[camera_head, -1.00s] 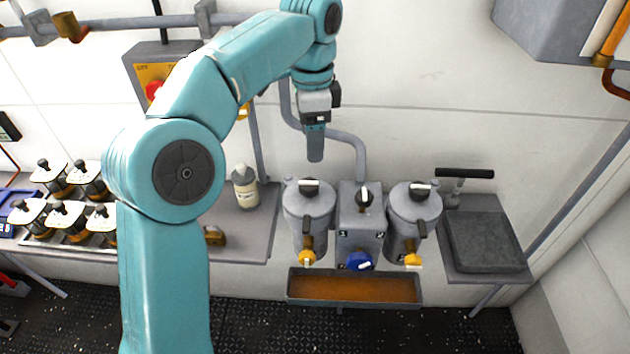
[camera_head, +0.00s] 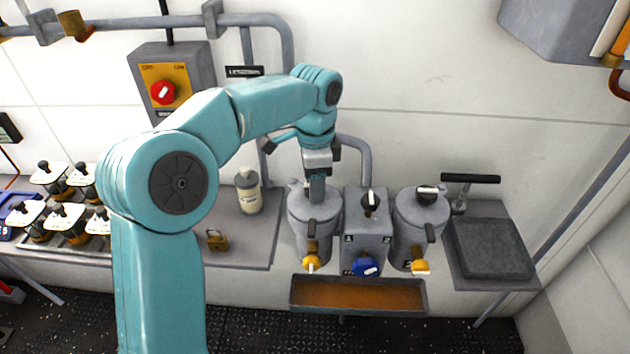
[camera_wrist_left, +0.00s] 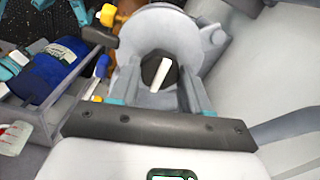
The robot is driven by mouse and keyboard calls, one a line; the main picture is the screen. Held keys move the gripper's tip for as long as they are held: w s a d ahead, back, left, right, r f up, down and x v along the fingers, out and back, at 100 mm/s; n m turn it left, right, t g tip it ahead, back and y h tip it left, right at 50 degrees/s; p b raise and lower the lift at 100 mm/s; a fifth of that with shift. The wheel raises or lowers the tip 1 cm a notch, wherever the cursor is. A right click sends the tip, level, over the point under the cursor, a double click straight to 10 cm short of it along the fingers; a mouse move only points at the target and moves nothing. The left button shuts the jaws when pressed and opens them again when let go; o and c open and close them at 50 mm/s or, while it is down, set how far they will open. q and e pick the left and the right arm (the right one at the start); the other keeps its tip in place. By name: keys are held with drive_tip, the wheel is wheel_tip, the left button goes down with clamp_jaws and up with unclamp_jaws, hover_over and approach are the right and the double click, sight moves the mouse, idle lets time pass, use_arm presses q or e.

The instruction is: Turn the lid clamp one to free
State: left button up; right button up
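In the head view, my left gripper (camera_head: 317,200) points down onto the lid of the left grey pot (camera_head: 313,235) and hides the clamp there. In the left wrist view, this lid clamp, a black round knob with a white bar (camera_wrist_left: 161,73), sits on the grey lid (camera_wrist_left: 175,32). The fingers of my left gripper (camera_wrist_left: 158,95) stand apart on either side of the knob, with gaps showing, so it looks open. Whether they touch the knob I cannot tell. The right pot (camera_head: 418,225) has a similar black and white clamp (camera_head: 427,194). My right gripper is out of view.
A grey box (camera_head: 367,230) with a black knob and blue valve stands between the pots. A trough (camera_head: 358,296) hangs below. A white bottle (camera_head: 248,190) and brass padlock (camera_head: 216,240) are left, a dark plate (camera_head: 490,248) right. A blue labelled cylinder (camera_wrist_left: 52,72) shows in the wrist view.

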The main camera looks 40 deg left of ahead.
use_arm(q)
drive_tip(key=shift+s+a+r, duration=0.1)
drive_tip(key=shift+s, duration=0.05)
drive_tip(key=c, duration=0.5)
drive_tip(key=shift+o, duration=0.2)
drive_tip(key=n+p, duration=0.1)
drive_tip(key=n, duration=0.1)
drive_tip(key=shift+r+n, duration=0.15)
drive_tip(key=shift+n, duration=0.25)
drive_tip(key=n+p, duration=0.1)
drive_tip(key=n, duration=0.3)
drive_tip(key=shift+n, duration=0.3)
drive_tip(key=n+p, duration=0.1)
drive_tip(key=n, duration=0.4)
drive_tip(key=shift+w+n, duration=0.2)
drive_tip(key=shift+n, duration=2.6)
